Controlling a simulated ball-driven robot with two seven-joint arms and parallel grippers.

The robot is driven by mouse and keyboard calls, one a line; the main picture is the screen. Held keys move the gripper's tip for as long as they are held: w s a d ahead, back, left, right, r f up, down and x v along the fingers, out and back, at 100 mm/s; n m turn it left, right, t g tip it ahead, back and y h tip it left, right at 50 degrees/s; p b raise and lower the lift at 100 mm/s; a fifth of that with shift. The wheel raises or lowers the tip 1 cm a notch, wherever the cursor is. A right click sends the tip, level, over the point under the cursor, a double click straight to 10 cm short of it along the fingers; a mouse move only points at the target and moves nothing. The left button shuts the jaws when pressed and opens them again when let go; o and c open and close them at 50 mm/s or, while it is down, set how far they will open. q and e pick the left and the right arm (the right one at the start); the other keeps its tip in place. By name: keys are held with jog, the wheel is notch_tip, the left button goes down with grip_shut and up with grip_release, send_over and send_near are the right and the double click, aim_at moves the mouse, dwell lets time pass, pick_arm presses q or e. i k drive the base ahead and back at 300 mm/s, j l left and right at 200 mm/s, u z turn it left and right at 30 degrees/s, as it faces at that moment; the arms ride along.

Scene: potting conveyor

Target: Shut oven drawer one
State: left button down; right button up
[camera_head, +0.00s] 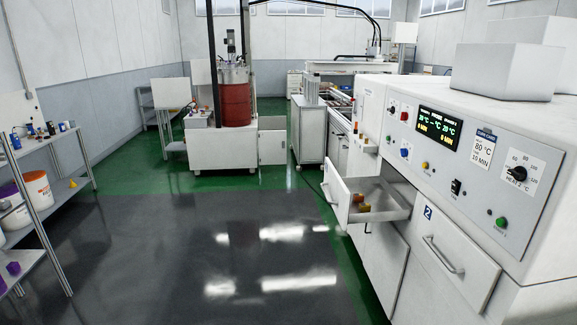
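A white oven drawer (335,196) stands pulled out of the white oven unit (465,160) on the right. I take it as drawer one; I cannot read a number on it. Its front carries a metal handle (327,192) facing left. Small orange-brown items (362,203) lie inside it, too small to name. Beside it, nearer to me, a drawer marked 2 (462,250) is shut, with its own bar handle (443,256). Neither of my grippers is in view.
The oven's control panel (465,150) has a display, knob and buttons. The grey floor (180,260) left of the open drawer is clear. A metal shelf (45,185) with buckets and bottles stands at the left. A red tank (236,100) on a white base stands further back.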

aim_at(387, 204)
jog(key=i+j+z, duration=0.1)
jog(key=i, duration=1.75)
